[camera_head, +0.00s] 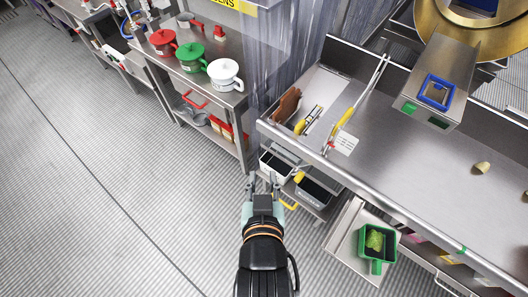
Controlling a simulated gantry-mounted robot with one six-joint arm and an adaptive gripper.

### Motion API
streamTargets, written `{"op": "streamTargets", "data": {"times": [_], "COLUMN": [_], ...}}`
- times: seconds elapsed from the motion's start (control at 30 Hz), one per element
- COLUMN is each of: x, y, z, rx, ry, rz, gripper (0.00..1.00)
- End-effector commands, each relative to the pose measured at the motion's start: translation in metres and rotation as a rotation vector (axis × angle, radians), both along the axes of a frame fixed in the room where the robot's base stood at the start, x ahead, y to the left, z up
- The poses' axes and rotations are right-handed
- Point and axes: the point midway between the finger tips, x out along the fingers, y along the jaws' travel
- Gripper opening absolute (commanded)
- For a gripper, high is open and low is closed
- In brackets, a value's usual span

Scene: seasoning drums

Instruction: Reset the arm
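My gripper (264,184) is at the lower middle of the head view, at the end of my black arm. Its two fingers stand apart and point away toward the steel counters. I see nothing between the fingers. The gripper is over the ribbed floor, in front of the near edge of the right steel counter (410,160), and appears apart from it.
Yellow-handled tools (343,120) lie on the right counter. A green container (376,247) with green contents sits below its edge. Open floor (90,200) lies left.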

Motion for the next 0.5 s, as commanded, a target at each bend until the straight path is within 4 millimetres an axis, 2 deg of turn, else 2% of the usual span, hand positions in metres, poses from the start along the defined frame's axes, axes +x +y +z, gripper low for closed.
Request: {"op": "streamTargets", "data": {"times": [0.17,0.27,0.4,0.5], "x": [0.000,0.000,0.000,0.000], "y": [-0.001,-0.001,-0.002,-0.002], "z": [0.048,0.095,0.169,0.211], "rx": [0.000,0.001,0.003,0.004], "ry": [0.000,0.000,0.000,0.000], "rz": [-0.001,-0.003,-0.006,-0.008], "gripper": [0.31,0.31,0.31,0.31]}}
